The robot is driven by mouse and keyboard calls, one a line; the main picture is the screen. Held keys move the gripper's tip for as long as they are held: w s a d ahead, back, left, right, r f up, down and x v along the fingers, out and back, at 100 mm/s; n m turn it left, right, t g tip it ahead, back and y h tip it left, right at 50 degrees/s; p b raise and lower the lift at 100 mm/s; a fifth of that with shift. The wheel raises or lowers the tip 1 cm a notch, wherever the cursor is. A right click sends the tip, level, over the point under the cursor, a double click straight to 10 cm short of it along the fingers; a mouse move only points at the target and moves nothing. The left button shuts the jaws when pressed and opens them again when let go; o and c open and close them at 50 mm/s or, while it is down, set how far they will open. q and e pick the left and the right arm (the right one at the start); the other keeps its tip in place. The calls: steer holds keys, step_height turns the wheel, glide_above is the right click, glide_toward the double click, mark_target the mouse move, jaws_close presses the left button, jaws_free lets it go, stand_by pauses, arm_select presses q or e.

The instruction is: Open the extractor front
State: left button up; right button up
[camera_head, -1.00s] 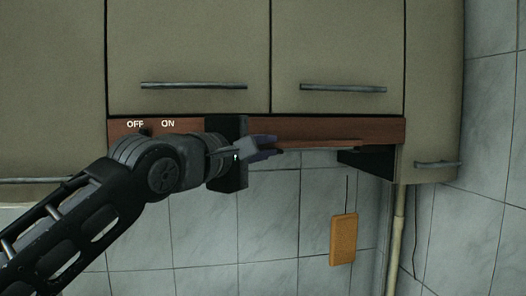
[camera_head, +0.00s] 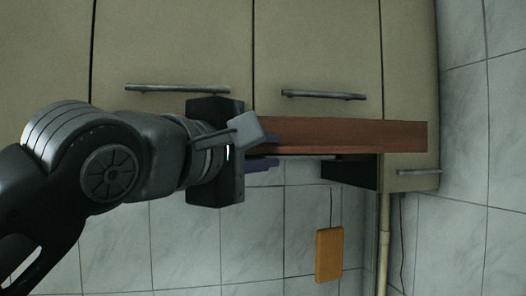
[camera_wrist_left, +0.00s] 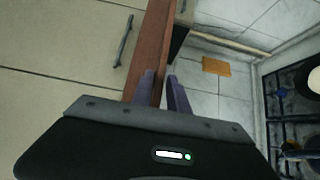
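The extractor front (camera_head: 345,135) is a long red-brown wooden panel under the beige wall cabinets. It stands out from the cabinet faces, with its right end over the neighbouring cabinet in the head view. It also shows in the left wrist view (camera_wrist_left: 153,40). My left gripper (camera_head: 266,151) is at the panel's lower edge, left of its middle. In the left wrist view its two purple fingers (camera_wrist_left: 163,92) lie on either side of that edge, closed on it. My wrist hides the panel's left part. My right gripper is in neither view.
Cabinet doors with bar handles (camera_head: 323,95) are just above the panel. A dark bracket (camera_head: 350,172) sits under its right part. A wooden board (camera_head: 329,254) hangs on the tiled wall. The hob (camera_wrist_left: 292,110) is at the right in the wrist view.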

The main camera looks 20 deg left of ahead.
arm_select(q)
steer(key=shift+o, duration=1.2)
steer(key=shift+s+a+b, duration=0.1)
steer(key=shift+s+b, duration=0.2)
steer(key=shift+s, duration=0.3)
steer(key=s+b, duration=0.1)
steer(key=s, duration=0.5)
steer(key=shift+s+a, duration=0.25)
steer(key=shift+a, duration=0.2)
